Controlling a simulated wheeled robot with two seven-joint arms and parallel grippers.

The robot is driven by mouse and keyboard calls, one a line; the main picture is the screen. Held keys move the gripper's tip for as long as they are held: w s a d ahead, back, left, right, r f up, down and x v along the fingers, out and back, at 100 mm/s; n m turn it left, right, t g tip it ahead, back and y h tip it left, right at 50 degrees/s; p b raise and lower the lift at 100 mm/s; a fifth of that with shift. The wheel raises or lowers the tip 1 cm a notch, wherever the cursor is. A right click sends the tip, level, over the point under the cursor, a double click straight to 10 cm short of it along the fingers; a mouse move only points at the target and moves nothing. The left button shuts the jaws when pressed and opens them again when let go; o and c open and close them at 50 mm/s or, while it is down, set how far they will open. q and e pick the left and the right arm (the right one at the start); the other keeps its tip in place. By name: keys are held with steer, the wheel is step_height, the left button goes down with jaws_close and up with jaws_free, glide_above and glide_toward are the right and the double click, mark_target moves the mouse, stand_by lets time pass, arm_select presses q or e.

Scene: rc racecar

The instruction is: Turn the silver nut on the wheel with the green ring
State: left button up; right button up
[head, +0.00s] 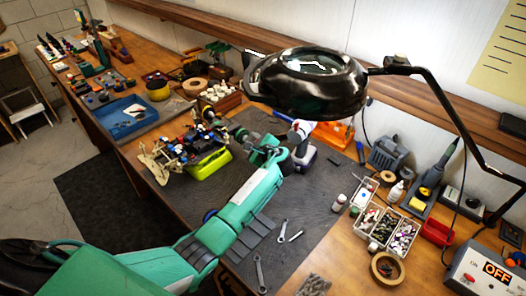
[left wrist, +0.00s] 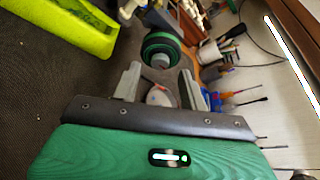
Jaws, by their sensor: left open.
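The RC car (head: 185,150) sits on a lime-green stand (head: 208,163) on the dark mat. In the left wrist view the wheel with the green ring (left wrist: 160,42) is straight ahead. Its silver nut (left wrist: 160,61) faces my left gripper (left wrist: 160,76). The two grey fingertips are apart, one to each side of the nut, with nothing clearly held. I cannot tell whether they touch it. In the head view my left gripper (head: 263,152) reaches in just right of the car, and its arm and fingers hide much of the wheel. My right gripper is not in view.
A black magnifier lamp (head: 310,88) hangs over the bench behind my left gripper. A drill (head: 303,155) stands close to its right. Wrenches (head: 283,232) lie on the mat, and parts trays (head: 383,228) stand at the right.

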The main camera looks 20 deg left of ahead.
arm_select(q)
steer(key=b+v, duration=0.2)
steer(key=v, duration=0.9)
steer(key=shift+s+d+b, duration=0.2)
steer(key=shift+b, duration=0.15)
